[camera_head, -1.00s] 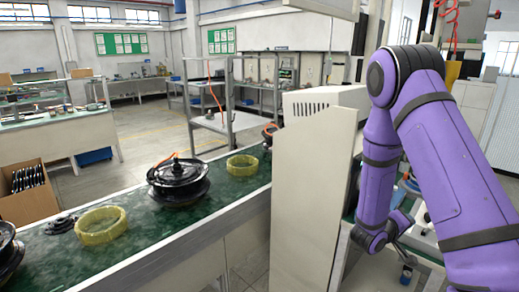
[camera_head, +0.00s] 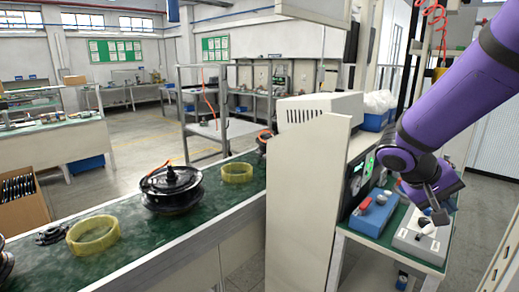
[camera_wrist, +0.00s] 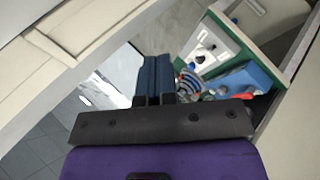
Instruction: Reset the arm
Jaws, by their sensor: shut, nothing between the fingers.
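My purple arm reaches in from the upper right in the head view. My gripper (camera_head: 440,215) hangs at its end, just over the grey box (camera_head: 420,235) on the small workbench at the right. In the wrist view, the two dark blue fingers of my gripper (camera_wrist: 154,72) lie side by side, shut and with nothing seen between them. Whether the gripper touches the grey box cannot be told.
A blue device (camera_head: 373,213) stands on the workbench beside the grey box. A tall beige cabinet (camera_head: 308,200) stands left of it. The green conveyor (camera_head: 130,222) carries a black hub motor (camera_head: 172,187) and yellow rings (camera_head: 94,235).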

